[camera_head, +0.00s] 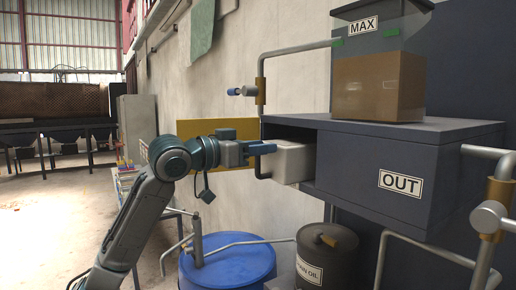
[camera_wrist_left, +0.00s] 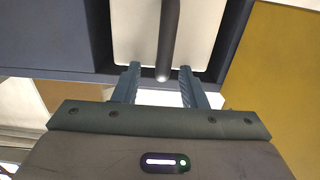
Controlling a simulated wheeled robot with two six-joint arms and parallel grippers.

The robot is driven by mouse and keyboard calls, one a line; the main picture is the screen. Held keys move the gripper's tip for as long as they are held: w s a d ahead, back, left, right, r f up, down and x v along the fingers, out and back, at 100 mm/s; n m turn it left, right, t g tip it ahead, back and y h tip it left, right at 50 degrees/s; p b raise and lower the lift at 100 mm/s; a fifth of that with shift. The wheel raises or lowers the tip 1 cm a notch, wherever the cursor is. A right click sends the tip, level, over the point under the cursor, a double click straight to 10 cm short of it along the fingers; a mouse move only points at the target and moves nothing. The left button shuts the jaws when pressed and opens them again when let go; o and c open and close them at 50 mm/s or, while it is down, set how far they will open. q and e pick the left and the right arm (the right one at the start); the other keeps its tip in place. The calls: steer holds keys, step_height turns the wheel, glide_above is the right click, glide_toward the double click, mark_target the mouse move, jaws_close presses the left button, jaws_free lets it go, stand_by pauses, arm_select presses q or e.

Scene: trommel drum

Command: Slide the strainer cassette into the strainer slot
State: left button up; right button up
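The strainer cassette (camera_head: 293,163) is a pale grey block at the open left end of the dark box marked OUT (camera_head: 362,178). It sits partly inside the opening, with its near part sticking out. In the left wrist view its pale face (camera_wrist_left: 138,38) fills the dark-framed slot (camera_wrist_left: 100,45), and a dark bar handle (camera_wrist_left: 168,40) stands out from it. My left gripper (camera_head: 266,148) is at the cassette's outer face. In the wrist view (camera_wrist_left: 160,85) its fingers are apart on either side of the handle's end, with a gap on the left. My right gripper is out of view.
A blue drum (camera_head: 228,268) and a dark oil drum (camera_head: 327,255) stand below. A grey pipe (camera_head: 300,50) runs left of the box, and a yellow panel (camera_head: 240,182) is behind my gripper. A brown-filled tank (camera_head: 378,85) stands on the box.

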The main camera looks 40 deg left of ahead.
arm_select(q)
steer(key=shift+f, duration=0.1)
steer(key=b+v, duration=0.8)
steer(key=v, duration=0.3)
steer(key=shift+b, duration=0.3)
stand_by(0.4)
